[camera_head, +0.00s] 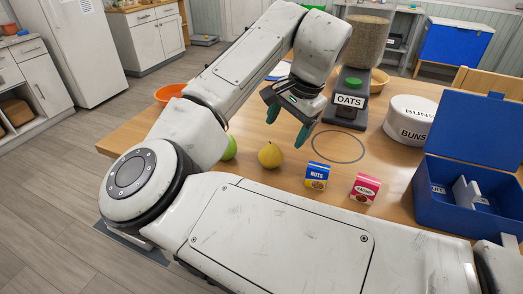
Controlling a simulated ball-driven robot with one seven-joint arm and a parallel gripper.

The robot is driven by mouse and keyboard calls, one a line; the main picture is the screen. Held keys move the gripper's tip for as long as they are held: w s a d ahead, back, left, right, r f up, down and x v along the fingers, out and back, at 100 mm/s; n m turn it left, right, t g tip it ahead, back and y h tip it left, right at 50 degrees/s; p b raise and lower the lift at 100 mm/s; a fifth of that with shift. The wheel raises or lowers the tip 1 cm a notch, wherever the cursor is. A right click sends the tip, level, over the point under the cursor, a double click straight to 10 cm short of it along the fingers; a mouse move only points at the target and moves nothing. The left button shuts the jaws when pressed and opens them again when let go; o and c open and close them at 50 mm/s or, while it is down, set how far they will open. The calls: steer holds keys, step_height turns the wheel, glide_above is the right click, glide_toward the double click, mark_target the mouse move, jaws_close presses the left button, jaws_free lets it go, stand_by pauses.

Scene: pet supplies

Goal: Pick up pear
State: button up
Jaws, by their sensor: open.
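A yellow pear (270,155) stands on the wooden table, left of the middle. My gripper (288,127) is open above and behind the pear, with its green fingertips apart and pointing down. Nothing shows between the fingers. The pear and the gripper look apart. A green apple-like fruit (230,148) lies just left of the pear, partly hidden behind my arm.
A blue "nuts" box (317,176) and a pink box (364,188) stand right of the pear. An oats dispenser (345,105), a white "buns" tin (411,117) and an open blue box (450,207) stand farther right. An orange bowl (169,93) is at left. A marked ring on the table is empty.

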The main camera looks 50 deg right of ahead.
mark_target(275, 147)
steer(key=x, duration=0.5)
steer(key=shift+w+a, duration=0.1)
steer(key=shift+w, duration=0.05)
steer(key=shift+a+x, duration=0.15)
steer(key=shift+x, duration=1.25)
steer(key=shift+a+x, duration=0.15)
steer(key=shift+x, duration=1.2)
steer(key=shift+w, duration=0.1)
steer(key=c, duration=0.9)
